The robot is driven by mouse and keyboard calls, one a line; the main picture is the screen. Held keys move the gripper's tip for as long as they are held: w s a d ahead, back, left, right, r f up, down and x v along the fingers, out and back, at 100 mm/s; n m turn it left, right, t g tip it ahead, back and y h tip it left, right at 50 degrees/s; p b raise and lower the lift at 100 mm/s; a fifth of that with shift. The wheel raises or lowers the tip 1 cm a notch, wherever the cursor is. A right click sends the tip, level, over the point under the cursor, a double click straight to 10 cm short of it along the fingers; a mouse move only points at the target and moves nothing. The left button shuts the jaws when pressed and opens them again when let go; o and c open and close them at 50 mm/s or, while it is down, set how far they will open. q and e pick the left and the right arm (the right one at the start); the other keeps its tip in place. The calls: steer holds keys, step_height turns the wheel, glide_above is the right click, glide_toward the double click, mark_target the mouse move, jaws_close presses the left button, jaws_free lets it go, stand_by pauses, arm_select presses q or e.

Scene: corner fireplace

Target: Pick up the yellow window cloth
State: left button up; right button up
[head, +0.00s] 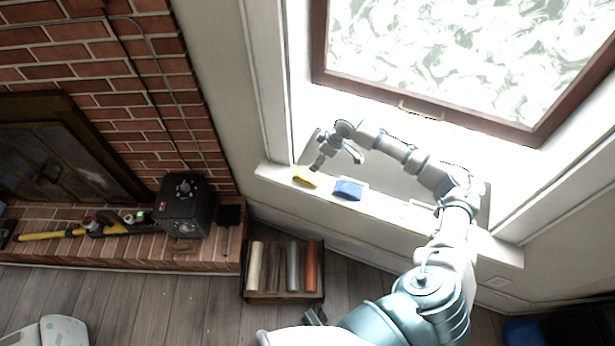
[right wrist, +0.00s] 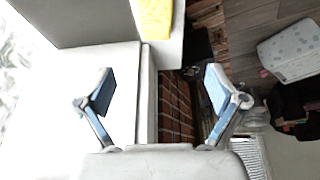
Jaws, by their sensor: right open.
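The yellow window cloth (head: 305,177) lies on the left part of the white window sill, left of a blue cloth (head: 349,189). It also shows at the top of the right wrist view (right wrist: 155,18), partly cut off by the frame edge. My right gripper (head: 338,162) hangs over the sill, close to the yellow cloth. In the right wrist view its two fingers (right wrist: 160,90) are spread wide with nothing between them, and the yellow cloth lies beyond the fingertips. My left gripper is not seen.
The window frame (head: 420,108) rises behind the sill (head: 390,207). A brick hearth (head: 130,248) with a black box (head: 184,205) and a yellow-handled tool (head: 55,234) is at left. A crate of rolls (head: 284,297) stands on the floor below the sill.

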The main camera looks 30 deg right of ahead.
steer(key=b, duration=0.2)
glide_above(308, 174)
steer(key=s, duration=0.1)
step_height(308, 174, down, 9)
steer(key=shift+s+r, duration=0.1)
steer(key=shift+s, duration=0.05)
steer(key=shift+w+f, duration=0.2)
steer(key=shift+f, duration=0.3)
steer(key=x, duration=0.2)
steer(key=d+b+x, duration=0.1)
steer(key=x, duration=0.1)
steer(key=shift+s+f, duration=0.1)
steer(key=shift+f, duration=0.6)
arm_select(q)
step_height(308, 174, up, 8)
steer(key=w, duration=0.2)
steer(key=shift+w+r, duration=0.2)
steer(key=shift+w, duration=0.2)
arm_select(e)
steer(key=shift+r, duration=0.1)
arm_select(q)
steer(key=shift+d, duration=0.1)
arm_select(e)
steer(key=shift+a+f, duration=0.1)
steer(key=shift+f, duration=0.15)
steer(key=shift+c, duration=0.3)
